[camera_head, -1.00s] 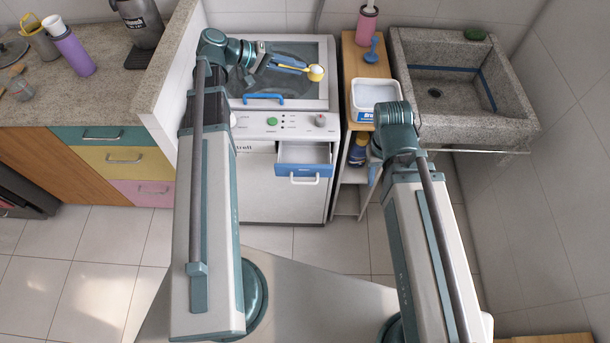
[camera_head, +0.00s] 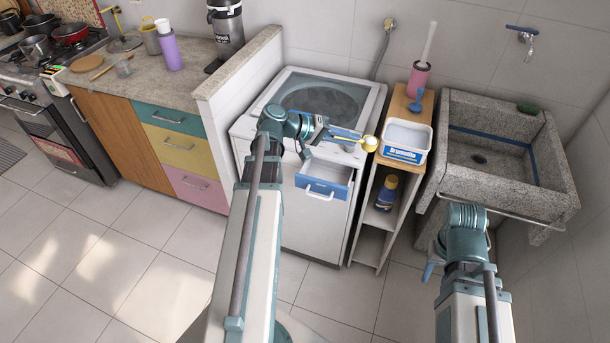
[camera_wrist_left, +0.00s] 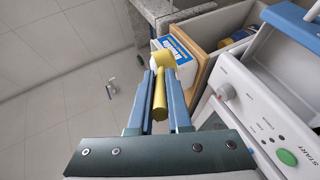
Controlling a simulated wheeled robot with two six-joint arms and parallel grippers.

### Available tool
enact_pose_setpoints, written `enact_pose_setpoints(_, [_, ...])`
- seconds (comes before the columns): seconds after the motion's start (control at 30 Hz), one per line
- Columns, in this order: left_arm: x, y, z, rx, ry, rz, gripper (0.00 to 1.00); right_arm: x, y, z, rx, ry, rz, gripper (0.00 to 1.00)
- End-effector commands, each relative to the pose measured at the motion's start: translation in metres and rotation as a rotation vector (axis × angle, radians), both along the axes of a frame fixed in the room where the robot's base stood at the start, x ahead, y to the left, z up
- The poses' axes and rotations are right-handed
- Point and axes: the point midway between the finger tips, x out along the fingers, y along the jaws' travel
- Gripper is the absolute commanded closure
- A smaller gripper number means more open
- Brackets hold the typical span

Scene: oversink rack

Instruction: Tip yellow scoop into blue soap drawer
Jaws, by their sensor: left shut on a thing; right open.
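My left gripper (camera_head: 326,134) is shut on the handle of the yellow scoop (camera_head: 369,143). In the left wrist view, the scoop's handle (camera_wrist_left: 160,98) lies between the two blue fingers. The scoop's cup is above and to the right of the open blue soap drawer (camera_head: 322,189) in the head view, near the washer's right front corner. I cannot tell what the cup holds. The drawer juts out from the washer front, and its blue edge shows in the left wrist view (camera_wrist_left: 292,32). My right gripper (camera_head: 431,268) is low at the right, open and mostly hidden by its arm.
A white powder box (camera_head: 404,141) with a blue label stands on the narrow wooden shelf (camera_head: 371,166), right of the washer (camera_head: 264,128). A small blue item and a pink holder (camera_head: 417,78) stand behind it. The stone sink (camera_head: 510,150) is further right.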

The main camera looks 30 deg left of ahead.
Motion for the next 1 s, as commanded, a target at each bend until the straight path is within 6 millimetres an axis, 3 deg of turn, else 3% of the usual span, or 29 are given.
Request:
enact_pose_setpoints(0.03, [-0.015,0.013,-0.03,-0.013,-0.015,0.059,1.0,0.0,0.0,-0.034,0.0,0.0,0.0,0.56])
enact_pose_setpoints(0.1, [-0.026,0.031,-0.043,-0.03,-0.037,0.131,1.0,0.0,0.0,-0.053,0.0,0.0,0.0,0.56])
enact_pose_setpoints(0.4, [-0.066,0.086,-0.081,-0.082,-0.108,0.358,1.0,0.0,0.0,-0.109,0.0,0.0,0.0,0.56])
enact_pose_setpoints(0.63, [-0.076,0.099,-0.085,-0.096,-0.127,0.415,1.0,0.0,0.0,-0.118,0.0,0.0,0.0,0.56])
enact_pose_setpoints(1.0, [-0.074,0.099,-0.084,-0.069,-0.084,0.415,1.0,0.0,0.0,-0.107,0.0,0.0,0.0,0.56])
